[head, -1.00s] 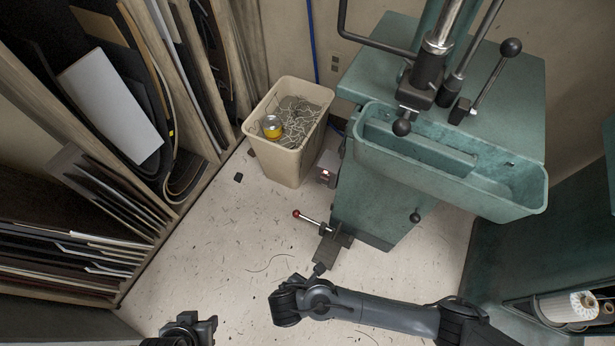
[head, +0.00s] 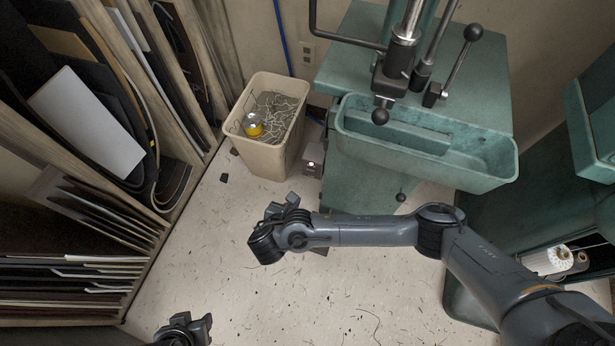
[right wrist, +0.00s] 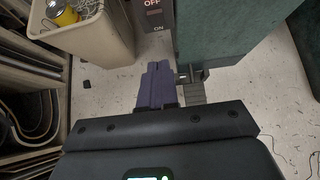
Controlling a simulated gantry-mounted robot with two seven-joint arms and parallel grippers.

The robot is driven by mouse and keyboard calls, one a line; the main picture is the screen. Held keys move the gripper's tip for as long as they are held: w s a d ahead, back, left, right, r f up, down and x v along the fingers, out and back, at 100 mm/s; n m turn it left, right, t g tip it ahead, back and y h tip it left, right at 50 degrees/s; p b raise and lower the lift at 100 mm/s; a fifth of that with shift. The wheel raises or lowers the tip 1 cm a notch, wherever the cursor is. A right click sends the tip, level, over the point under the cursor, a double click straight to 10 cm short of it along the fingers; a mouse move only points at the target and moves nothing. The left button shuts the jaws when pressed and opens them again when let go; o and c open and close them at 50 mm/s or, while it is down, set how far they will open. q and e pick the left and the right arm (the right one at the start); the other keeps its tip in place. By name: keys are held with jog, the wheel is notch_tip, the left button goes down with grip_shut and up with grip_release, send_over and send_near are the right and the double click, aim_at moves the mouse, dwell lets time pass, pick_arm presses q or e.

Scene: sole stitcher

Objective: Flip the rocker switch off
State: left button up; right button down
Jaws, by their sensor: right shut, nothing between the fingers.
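The switch box (right wrist: 154,16) shows at the top of the right wrist view, with "OFF" above "ON"; the rocker's position is too unclear to tell. In the head view the box (head: 313,158) is small, between the bin and the green machine. My right gripper (right wrist: 157,68) is shut and empty, its purple fingers pointing toward the box with a gap between. In the head view the right arm's dark end (head: 288,205) is below the box, and the fingers cannot be made out. My left arm's end (head: 185,331) shows at the bottom edge; its jaws cannot be made out.
A beige bin (head: 280,160) of tangled thread with a yellow can (head: 253,126) stands left of the box. The green machine (head: 345,170) with its trough (head: 490,185) stands right. Racks of sheets (head: 95,130) line the left. Open floor (head: 240,290) lies in front.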

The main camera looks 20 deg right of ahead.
jog(key=b, duration=0.9)
send_near(311, 173)
jog(key=x, duration=0.6)
jog(key=shift+s, duration=0.1)
